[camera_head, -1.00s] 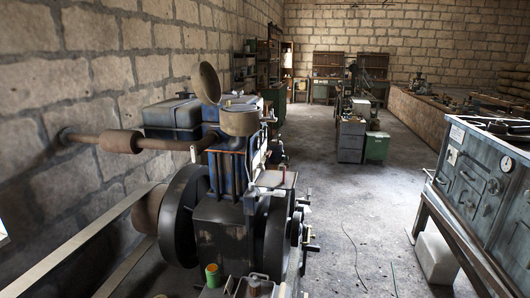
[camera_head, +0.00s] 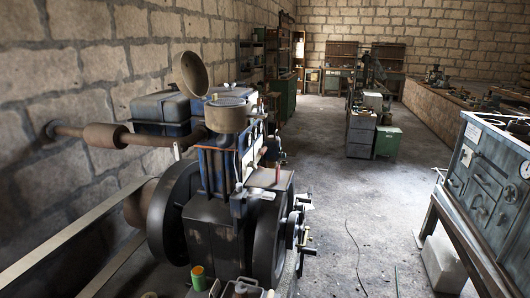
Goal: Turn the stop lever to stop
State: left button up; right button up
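The engine (camera_head: 225,185) stands at the left of centre, blue and dark metal with a round air filter (camera_head: 227,113) on top. A large dark flywheel (camera_head: 172,212) is on its left side and another wheel (camera_head: 268,240) is on its right. Small levers and handles (camera_head: 302,222) stick out at its right side. I cannot tell which of these is the stop lever, or its position. Neither of my grippers is in view.
A blue-grey cabinet bench (camera_head: 485,180) stands at the right, with a white container (camera_head: 442,265) beneath it. A green bin (camera_head: 387,142) and grey drawers (camera_head: 360,134) stand farther back. Bare floor (camera_head: 365,205) lies between engine and bench. A thin cable (camera_head: 352,250) lies there.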

aim_at(263, 151)
jog(key=i+l, duration=0.35)
jog(key=i+l+u, duration=0.1)
jog(key=i+l, duration=0.3)
jog(key=l, duration=0.15)
jog(key=i+l, duration=0.35)
jog(key=l, duration=0.15)
jog(key=i+l, duration=0.35)
jog(key=l, duration=0.15)
jog(key=i+l+u, duration=0.1)
jog(key=i+l, duration=0.25)
jog(key=l, duration=0.15)
